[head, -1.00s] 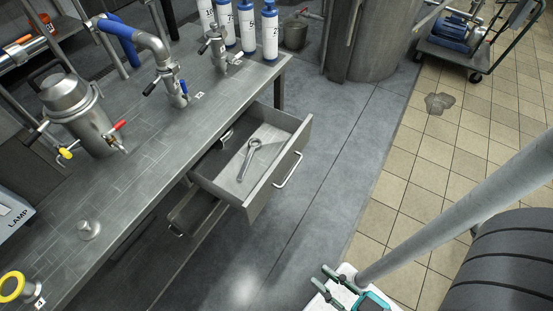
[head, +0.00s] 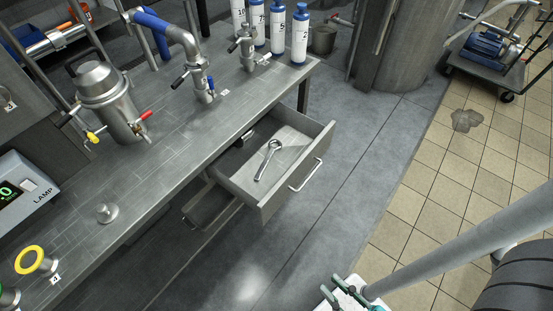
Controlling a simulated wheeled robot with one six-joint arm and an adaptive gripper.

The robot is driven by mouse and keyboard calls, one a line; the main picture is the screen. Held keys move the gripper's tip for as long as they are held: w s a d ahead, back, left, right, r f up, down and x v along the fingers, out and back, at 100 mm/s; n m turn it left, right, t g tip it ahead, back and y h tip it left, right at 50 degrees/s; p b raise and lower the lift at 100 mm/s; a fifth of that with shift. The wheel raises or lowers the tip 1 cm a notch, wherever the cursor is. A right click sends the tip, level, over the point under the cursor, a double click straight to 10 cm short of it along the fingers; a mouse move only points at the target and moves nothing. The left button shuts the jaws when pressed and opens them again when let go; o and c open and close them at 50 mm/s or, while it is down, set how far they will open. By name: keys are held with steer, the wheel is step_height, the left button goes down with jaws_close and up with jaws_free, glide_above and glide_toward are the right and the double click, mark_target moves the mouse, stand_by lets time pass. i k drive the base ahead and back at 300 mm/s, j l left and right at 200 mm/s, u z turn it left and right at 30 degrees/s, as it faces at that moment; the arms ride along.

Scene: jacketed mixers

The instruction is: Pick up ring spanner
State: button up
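The ring spanner (head: 265,164), a grey metal tool with a ring at its far end, lies in the open upper drawer (head: 293,200) under the metal workbench. Its ring end points up and to the right in the picture, and its handle runs down to the left. The drawer is pulled out and its front has a bar handle (head: 305,176). A dark object, not clear, also shows at the drawer's inner left. Part of my arm crosses the lower right.
The metal workbench (head: 160,165) holds a steel vessel (head: 110,98), pipe fittings, blue-and-white bottles (head: 299,38) and a lamp box (head: 22,195). A lower drawer (head: 208,208) is also partly out. A pump trolley (head: 488,62) stands at the upper right. Grey floor beside the drawer is clear.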

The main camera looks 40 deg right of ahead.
mark_target(265, 161)
steer(key=l+u, duration=0.25)
steer(key=u, duration=0.25)
steer(key=l+u, duration=0.25)
steer(key=u, duration=0.2)
